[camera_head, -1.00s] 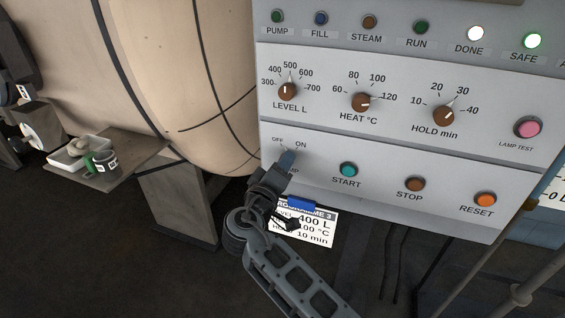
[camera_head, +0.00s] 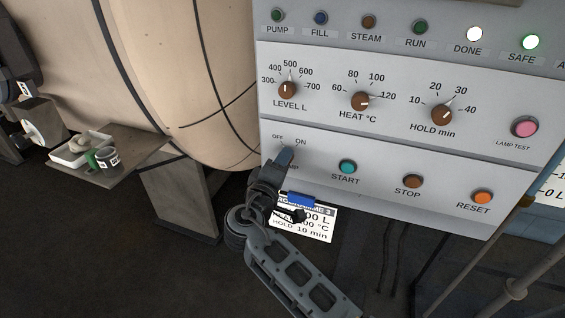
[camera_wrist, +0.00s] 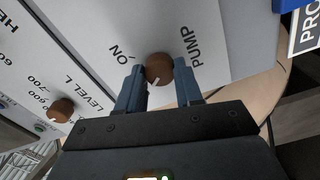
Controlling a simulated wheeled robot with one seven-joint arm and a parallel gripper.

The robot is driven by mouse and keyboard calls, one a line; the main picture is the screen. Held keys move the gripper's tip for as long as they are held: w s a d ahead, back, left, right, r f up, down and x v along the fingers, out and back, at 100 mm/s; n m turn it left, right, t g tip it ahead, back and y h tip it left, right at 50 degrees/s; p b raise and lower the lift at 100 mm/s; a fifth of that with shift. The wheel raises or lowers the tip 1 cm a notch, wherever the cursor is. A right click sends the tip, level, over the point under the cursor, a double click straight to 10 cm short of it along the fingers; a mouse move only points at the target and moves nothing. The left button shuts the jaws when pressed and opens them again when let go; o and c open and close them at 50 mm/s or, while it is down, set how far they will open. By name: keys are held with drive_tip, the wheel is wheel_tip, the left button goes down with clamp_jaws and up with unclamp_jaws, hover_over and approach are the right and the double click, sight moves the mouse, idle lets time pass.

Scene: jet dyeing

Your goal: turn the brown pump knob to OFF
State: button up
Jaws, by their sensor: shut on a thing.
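The brown pump knob (camera_wrist: 159,68) sits between the two blue-grey fingers of my gripper (camera_wrist: 158,84) in the wrist view. My gripper is shut on it. The knob's white mark points down and slightly left in that view, away from the ON label (camera_wrist: 123,53) and towards the OFF side. The left finger hides the OFF label there. In the head view my gripper (camera_head: 284,158) reaches up to the panel just below the OFF label (camera_head: 278,137) and the ON label (camera_head: 300,141), covering the knob.
The LEVEL L knob (camera_head: 287,90) is above, and the START button (camera_head: 347,167) is to the right. A programme card (camera_head: 315,226) with a blue clip hangs under the panel. The DONE (camera_head: 474,34) and SAFE (camera_head: 530,41) lamps are lit; the PUMP lamp (camera_head: 276,15) looks dark.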

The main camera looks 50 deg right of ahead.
drive_tip(key=o, duration=1)
drive_tip(key=shift+o, duration=0.2)
drive_tip(key=shift+a, duration=0.1)
drive_tip(key=b+v, duration=0.1)
drive_tip(key=v, duration=0.6)
drive_tip(key=shift+a, duration=0.3)
drive_tip(key=shift+s, duration=0.15)
